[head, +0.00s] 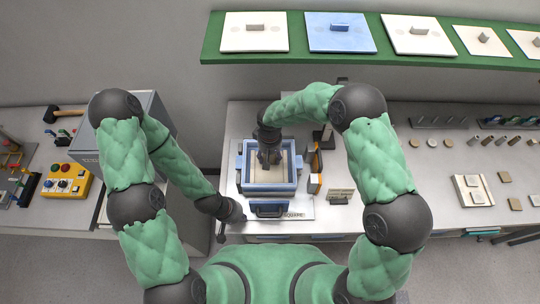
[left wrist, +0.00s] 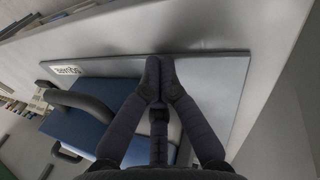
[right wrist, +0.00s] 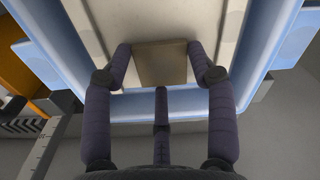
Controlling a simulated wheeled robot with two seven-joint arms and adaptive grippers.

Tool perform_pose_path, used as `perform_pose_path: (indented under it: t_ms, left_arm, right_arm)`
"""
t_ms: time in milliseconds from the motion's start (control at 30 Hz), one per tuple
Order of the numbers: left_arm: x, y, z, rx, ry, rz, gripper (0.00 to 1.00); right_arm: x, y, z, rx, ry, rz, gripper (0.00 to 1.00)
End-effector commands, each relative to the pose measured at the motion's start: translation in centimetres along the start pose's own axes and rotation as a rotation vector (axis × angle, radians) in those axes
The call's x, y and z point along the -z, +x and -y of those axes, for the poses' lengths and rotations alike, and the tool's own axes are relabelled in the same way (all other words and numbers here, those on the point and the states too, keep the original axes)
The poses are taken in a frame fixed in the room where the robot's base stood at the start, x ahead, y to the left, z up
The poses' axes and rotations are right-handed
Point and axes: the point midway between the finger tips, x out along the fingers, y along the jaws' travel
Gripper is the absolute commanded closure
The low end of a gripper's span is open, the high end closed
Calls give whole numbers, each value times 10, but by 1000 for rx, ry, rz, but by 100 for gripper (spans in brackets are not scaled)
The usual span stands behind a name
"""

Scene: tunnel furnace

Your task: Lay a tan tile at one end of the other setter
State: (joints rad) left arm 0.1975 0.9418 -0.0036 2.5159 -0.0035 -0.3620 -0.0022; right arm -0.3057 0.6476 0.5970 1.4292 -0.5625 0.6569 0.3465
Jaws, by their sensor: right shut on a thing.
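My right gripper (head: 270,158) reaches down into a blue open-topped box (head: 268,188) with a pale floor. In the right wrist view its fingers (right wrist: 160,52) are shut on the sides of a square tan tile (right wrist: 161,70). The tile is over a white setter (right wrist: 170,20) inside the blue walls, near one end; whether it touches the setter I cannot tell. Another white setter (head: 460,193) with tiles on it lies on the right bench. My left gripper (head: 235,216) is low by the box's front left, and its fingertips (left wrist: 160,68) are together and empty.
Loose tan tiles (head: 515,204) lie beside the right setter. A dark handle (head: 268,210) and a label plate are in front of the box. A small sign (head: 340,195) stands to its right. A green shelf (head: 380,55) with lids hangs above.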

Motion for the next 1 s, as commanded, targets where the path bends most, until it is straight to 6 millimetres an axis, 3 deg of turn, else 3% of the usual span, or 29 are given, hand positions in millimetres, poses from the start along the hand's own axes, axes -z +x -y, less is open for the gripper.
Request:
perform_pose_path:
  t_ms: [33,667,700,767,800,1000]
  left_arm:
    - [-4,12,5,3,-13,13,100]
    - [-2,17,6,3,-10,8,100]
    - [-2,17,6,3,-10,8,100]
    - [-2,17,6,3,-10,8,100]
    - [-2,17,6,3,-10,7,100]
    - [-2,17,6,3,-10,7,100]
  right_arm:
    - [0,6,0,0,0,0,78]
    - [1,12,0,0,0,0,78]
    - [1,13,0,0,0,0,37]
    - [1,13,0,0,0,0,20]
    - [1,13,0,0,0,0,15]
    - [1,13,0,0,0,0,15]
